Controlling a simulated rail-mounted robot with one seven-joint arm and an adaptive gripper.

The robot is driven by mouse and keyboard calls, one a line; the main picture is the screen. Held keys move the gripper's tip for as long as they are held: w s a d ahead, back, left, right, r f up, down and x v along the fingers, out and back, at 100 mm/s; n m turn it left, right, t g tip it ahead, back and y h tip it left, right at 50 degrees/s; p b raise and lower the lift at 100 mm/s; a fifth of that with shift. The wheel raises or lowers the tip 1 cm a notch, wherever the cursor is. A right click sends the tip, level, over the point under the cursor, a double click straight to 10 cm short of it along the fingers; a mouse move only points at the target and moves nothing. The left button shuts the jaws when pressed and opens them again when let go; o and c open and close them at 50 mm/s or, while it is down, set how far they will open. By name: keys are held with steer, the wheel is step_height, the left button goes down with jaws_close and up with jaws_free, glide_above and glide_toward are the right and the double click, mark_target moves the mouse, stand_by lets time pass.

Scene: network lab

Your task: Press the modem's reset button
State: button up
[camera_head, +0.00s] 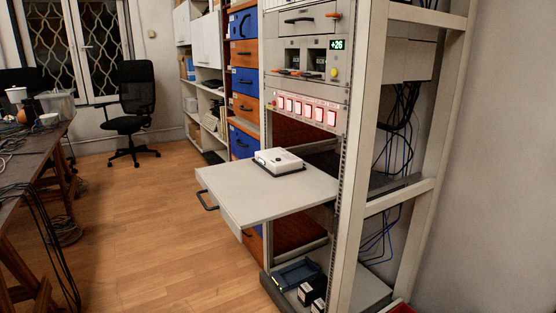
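A small white box-shaped device (279,160), which looks like the modem, lies on a pulled-out grey shelf (250,193) of the rack. It sits on a thin dark base near the back of the shelf. A small dark spot shows on its top, but I cannot tell whether that is the reset button. My gripper is not in view, and nothing touches the device.
The rack (352,160) stands at the right, with a panel of red-lit switches (306,110) and a green "+26" display (337,44) above the shelf. Dark boxes (311,289) lie at its foot. A cluttered table (40,140) and an office chair (135,97) are left. The wooden floor between is mostly clear.

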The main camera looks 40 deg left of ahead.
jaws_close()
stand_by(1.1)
